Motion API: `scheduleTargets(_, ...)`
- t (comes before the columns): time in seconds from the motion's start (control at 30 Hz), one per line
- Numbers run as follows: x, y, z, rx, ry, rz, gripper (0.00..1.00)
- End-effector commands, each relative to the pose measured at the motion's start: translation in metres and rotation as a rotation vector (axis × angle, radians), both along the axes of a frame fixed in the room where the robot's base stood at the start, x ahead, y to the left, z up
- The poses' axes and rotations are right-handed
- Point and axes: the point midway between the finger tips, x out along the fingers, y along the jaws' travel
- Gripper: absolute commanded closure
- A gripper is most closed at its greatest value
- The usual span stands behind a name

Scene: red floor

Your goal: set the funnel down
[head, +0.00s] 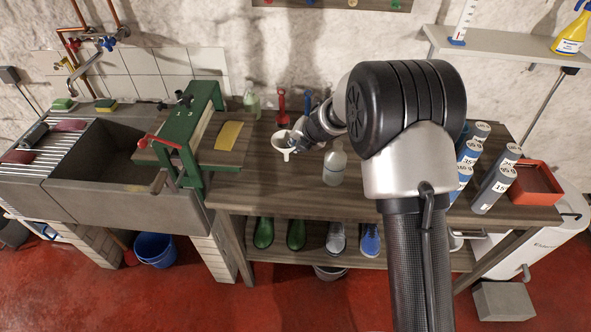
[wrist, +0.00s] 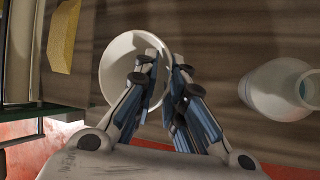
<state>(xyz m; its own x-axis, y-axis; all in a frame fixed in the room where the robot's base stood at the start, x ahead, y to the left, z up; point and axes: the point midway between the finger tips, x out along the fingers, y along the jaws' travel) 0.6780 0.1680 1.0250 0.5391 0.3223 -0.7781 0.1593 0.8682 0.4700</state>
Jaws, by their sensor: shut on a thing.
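The white funnel (head: 281,142) is at the back middle of the wooden workbench in the head view. Its round white mouth (wrist: 113,62) shows in the wrist view, partly hidden by the fingers. My gripper (head: 300,138) is shut on the funnel's rim; in the wrist view its two fingers (wrist: 166,75) are close together at the rim's right side. The funnel seems upright with its spout down. I cannot tell whether it touches the bench top.
A pale bottle (head: 335,166) stands right of the funnel, also in the wrist view (wrist: 280,90). Numbered grey-blue cylinders (head: 468,160) and a red tray (head: 536,183) are right. The bench's front is clear.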

Motion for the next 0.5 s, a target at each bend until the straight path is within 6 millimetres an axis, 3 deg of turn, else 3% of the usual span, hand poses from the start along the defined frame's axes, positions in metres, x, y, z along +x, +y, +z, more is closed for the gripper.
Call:
scheduleTargets(0.03, 0.0, 0.0, -0.016, 0.001, 0.001, -0.002, 1.0)
scheduleTargets(0.1, 0.0, 0.0, -0.024, 0.0, 0.0, -0.002, 1.0)
scheduleTargets(0.33, 0.0, 0.0, -0.034, 0.0, -0.001, 0.0, 1.0)
scheduleTargets(0.5, 0.0, 0.0, -0.059, 0.0, 0.001, -0.001, 1.0)
